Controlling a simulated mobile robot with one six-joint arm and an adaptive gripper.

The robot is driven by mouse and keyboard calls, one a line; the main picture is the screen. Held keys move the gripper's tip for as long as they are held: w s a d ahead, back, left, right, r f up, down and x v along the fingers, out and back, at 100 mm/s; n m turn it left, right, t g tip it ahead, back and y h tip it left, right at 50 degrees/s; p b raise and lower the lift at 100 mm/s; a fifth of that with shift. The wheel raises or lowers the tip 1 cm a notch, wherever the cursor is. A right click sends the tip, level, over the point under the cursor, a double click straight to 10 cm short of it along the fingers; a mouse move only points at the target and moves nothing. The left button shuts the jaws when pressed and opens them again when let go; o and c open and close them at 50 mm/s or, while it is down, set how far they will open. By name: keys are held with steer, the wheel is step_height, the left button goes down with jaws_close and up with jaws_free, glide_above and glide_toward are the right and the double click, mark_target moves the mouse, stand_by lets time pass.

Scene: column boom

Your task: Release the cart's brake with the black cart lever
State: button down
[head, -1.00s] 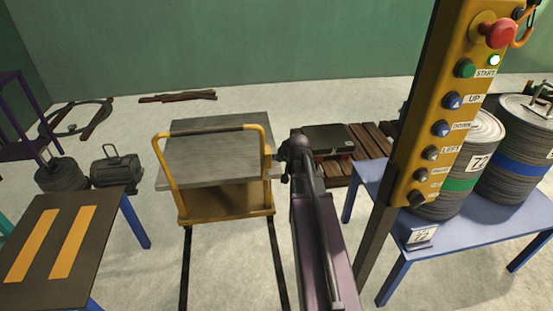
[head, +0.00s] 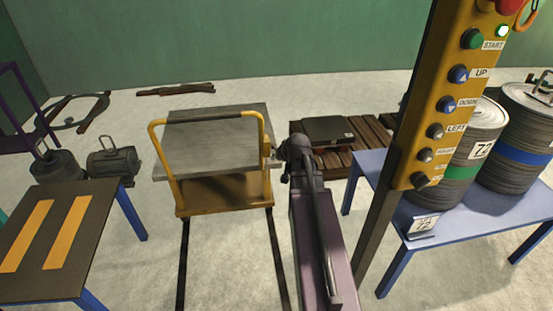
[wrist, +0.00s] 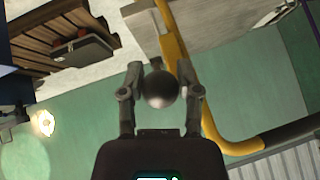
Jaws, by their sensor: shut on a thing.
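The cart (head: 225,193) stands on dark rails in the middle of the head view, with a yellow deck, a yellow push handle and a grey slab on top. In the wrist view, my gripper (wrist: 160,78) has its two fingers on either side of a round dark knob (wrist: 160,90), the end of the black cart lever, and is shut on it. The cart's yellow handle tube (wrist: 185,75) runs close beside the right finger. In the head view, my gripper (head: 274,154) is small at the cart's right handle post; the arm mostly hides the lever.
A yellow button panel (head: 440,110) on a post stands close at right, before a blue table (head: 470,215) with weight drums (head: 520,150). A striped table (head: 75,225) is at left. A wooden pallet (head: 370,140) with a dark box lies behind the arm.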

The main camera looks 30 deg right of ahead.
steer(key=c, duration=0.6)
jaws_free()
steer(key=shift+s+a+f+b, duration=0.2)
steer(key=shift+a+f+b, duration=0.05)
steer(key=shift+f+b, duration=0.1)
steer(key=s+a+f+n+g, duration=0.2)
steer(key=s+a+n+g, duration=0.3)
steer(key=a, duration=0.9)
steer(key=s+a+f+n+g, duration=0.1)
steer(key=s+a+f+g, duration=0.15)
steer(key=s+a, duration=0.8)
steer(key=shift+g+y, duration=0.35)
steer(key=shift+y, duration=0.05)
steer(key=w+a+r+p, duration=0.1)
steer(key=r+p, duration=0.9)
steer(key=w+a+r+p, duration=0.1)
steer(key=r+p, duration=1)
steer(key=w+a+r+p, duration=0.1)
steer(key=r+p, duration=0.9)
steer(key=shift+w+a+r+p, duration=0.15)
steer(key=shift+a+r+p, duration=0.2)
steer(key=shift+a+p, duration=0.05)
